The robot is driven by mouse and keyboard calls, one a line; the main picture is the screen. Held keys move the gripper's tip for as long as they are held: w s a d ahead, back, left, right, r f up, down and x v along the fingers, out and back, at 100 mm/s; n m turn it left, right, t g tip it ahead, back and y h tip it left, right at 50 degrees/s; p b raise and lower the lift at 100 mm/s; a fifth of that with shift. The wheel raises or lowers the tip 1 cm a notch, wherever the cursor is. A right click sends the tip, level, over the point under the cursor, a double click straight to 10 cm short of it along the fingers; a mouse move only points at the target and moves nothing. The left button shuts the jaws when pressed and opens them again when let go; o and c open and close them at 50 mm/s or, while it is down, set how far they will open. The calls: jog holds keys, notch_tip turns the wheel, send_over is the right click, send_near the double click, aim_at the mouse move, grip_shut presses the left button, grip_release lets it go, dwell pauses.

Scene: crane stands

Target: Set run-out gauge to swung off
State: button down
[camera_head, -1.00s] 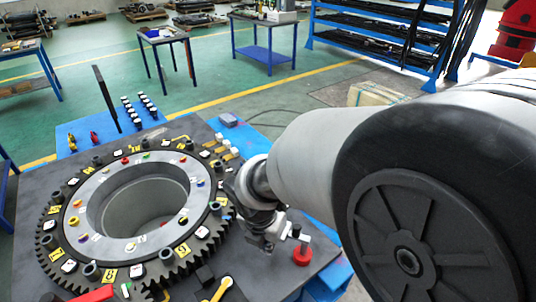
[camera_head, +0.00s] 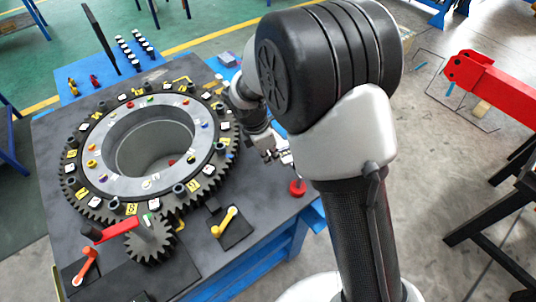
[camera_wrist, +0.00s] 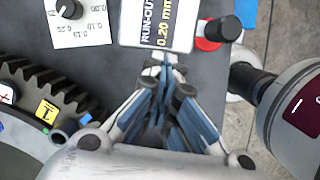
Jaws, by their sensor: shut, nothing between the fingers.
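The run-out gauge shows in the wrist view as a white label or readout (camera_wrist: 157,22) marked "RUN-OUT 0.20 mm". A red round base with a dark knob (camera_wrist: 222,30) is just right of it. In the head view the red base (camera_head: 298,188) stands near the right edge of the dark table, with a thin post; the readout is hard to make out there. My gripper (camera_wrist: 172,78) is shut and empty, its fingertips just below the readout in the wrist picture; contact cannot be told. In the head view my gripper (camera_head: 272,152) is partly hidden, between the gear ring and red base.
A large toothed ring (camera_head: 82,203) with coloured markers fills the table's left. A small pinion (camera_head: 151,242), red lever (camera_head: 112,231) and yellow handle (camera_head: 225,221) stand in front. A dial card with black knob (camera_wrist: 68,9) is left of the readout. Bare table surrounds the red base.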

jog(key=shift+w+d+m+g+p, duration=0.2)
jog(key=shift+w+d+m+p, duration=0.3)
jog(key=shift+m, duration=0.35)
jog(key=shift+w+d+m+g+p, duration=0.2)
jog(key=shift+w+d+m+p, duration=0.15)
jog(key=shift+w+m+p, duration=0.35)
jog(key=shift+s, duration=0.1)
jog(key=s+a+r+p, duration=0.1)
jog(key=a+r+p, duration=0.1)
jog(key=a+r, duration=0.4)
jog(key=v, duration=0.3)
jog(key=shift+d+r, duration=0.2)
jog(key=shift+r, duration=0.2)
jog(key=shift+w, duration=0.1)
